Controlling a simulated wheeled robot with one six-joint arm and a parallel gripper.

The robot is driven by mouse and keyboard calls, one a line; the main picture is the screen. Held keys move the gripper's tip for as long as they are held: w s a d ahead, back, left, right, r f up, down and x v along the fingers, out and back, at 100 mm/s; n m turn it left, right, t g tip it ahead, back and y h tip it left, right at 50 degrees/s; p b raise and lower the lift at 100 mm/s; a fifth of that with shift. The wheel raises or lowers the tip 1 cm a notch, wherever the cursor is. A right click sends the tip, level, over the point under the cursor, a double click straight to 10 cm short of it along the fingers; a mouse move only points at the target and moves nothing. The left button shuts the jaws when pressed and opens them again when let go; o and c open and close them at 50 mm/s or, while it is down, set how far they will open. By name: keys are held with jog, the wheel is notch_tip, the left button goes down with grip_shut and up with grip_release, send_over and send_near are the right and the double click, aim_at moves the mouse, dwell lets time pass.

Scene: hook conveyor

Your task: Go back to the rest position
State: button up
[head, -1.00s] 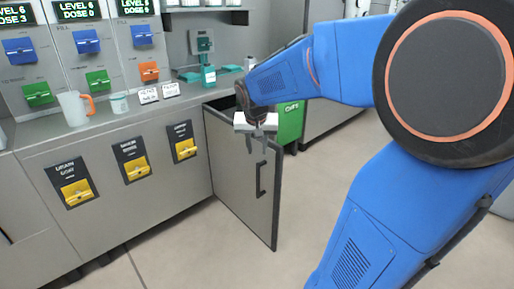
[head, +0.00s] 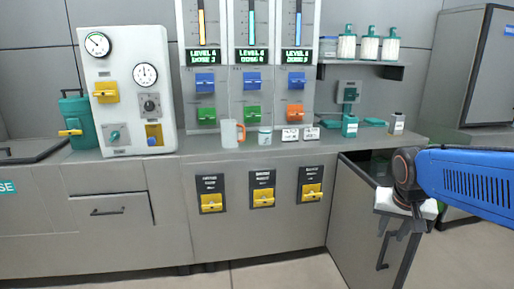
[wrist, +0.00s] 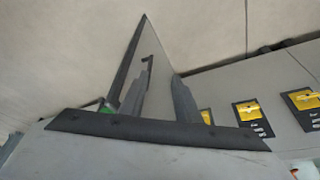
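My gripper (head: 398,247) hangs at the right of the head view, fingers pointing down, in front of the open grey cabinet door (head: 352,232). In the wrist view its two dark fingers (wrist: 158,100) stand apart with nothing between them. The door panel and its dark handle (wrist: 147,72) show beyond the fingers. In the head view the gripper and blue forearm cover part of the door, and the door handle (head: 383,251) shows below. I cannot tell whether the gripper touches the door.
Yellow levers (head: 263,197) sit on the front. A shelf (head: 362,71) holds bottles. Floor (head: 275,276) shows clear in front.

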jog(key=s+a+f+n+y, duration=0.1)
jog(key=s+a, duration=0.3)
jog(key=s, duration=0.4)
jog(key=s+a+f+n, duration=0.2)
jog(key=s+a+n, duration=0.2)
jog(key=s, duration=0.4)
jog(key=shift+f+t+y, duration=0.2)
jog(key=shift+t+y, duration=0.2)
